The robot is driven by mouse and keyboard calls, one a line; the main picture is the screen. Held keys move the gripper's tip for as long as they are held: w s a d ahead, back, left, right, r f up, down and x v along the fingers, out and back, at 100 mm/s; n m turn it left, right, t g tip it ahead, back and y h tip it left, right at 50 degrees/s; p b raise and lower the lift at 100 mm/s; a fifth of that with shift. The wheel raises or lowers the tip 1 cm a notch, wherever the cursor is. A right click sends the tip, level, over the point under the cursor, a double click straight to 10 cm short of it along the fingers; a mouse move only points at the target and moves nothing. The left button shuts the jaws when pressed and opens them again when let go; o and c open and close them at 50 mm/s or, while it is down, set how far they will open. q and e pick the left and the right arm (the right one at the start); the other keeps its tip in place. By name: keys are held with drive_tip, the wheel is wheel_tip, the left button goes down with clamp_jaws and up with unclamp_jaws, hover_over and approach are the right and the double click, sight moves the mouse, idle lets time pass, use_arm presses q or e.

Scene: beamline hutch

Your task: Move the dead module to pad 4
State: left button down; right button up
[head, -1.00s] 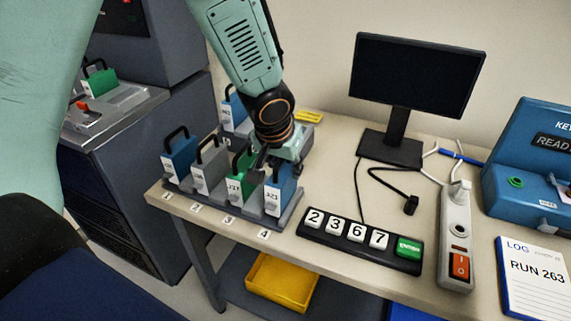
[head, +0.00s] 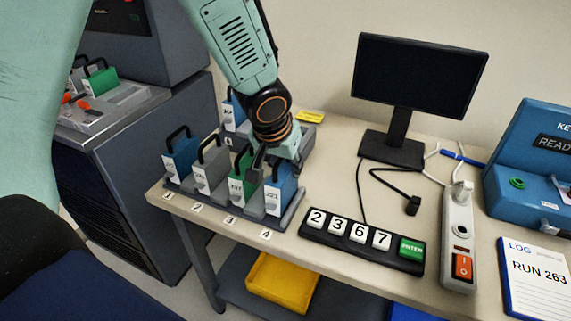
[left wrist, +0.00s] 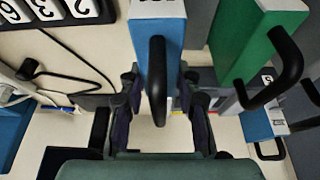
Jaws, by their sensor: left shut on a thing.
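My left gripper (head: 275,155) is shut on the blue module (head: 281,187) with a white label, at pad 4 (head: 266,234) of the grey rack. In the left wrist view its fingers (left wrist: 160,100) lie on both sides of the blue module's black handle (left wrist: 157,75). The module looks upright; I cannot tell whether it touches the rack floor. A green module (head: 238,185) at pad 3, a grey one (head: 211,170) at pad 2 and a blue one (head: 181,158) at pad 1 stand to its left. I cannot tell which is dead. My right gripper is out of view.
Another blue module (head: 233,112) stands behind the row, partly hidden by my arm. A keypad (head: 361,240) reading 2367 lies right of the rack. A monitor (head: 420,75), a power strip (head: 457,240) and a log sheet (head: 535,280) are further right. A yellow bin (head: 283,283) sits below.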

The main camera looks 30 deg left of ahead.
use_arm(q)
drive_tip(key=shift+f+b, duration=0.5)
drive_tip(key=shift+b, duration=0.1)
idle(0.7)
drive_tip(key=c, duration=0.9)
unclamp_jaws()
drive_tip(key=shift+o, duration=0.2)
drive_tip(key=v, duration=1.2)
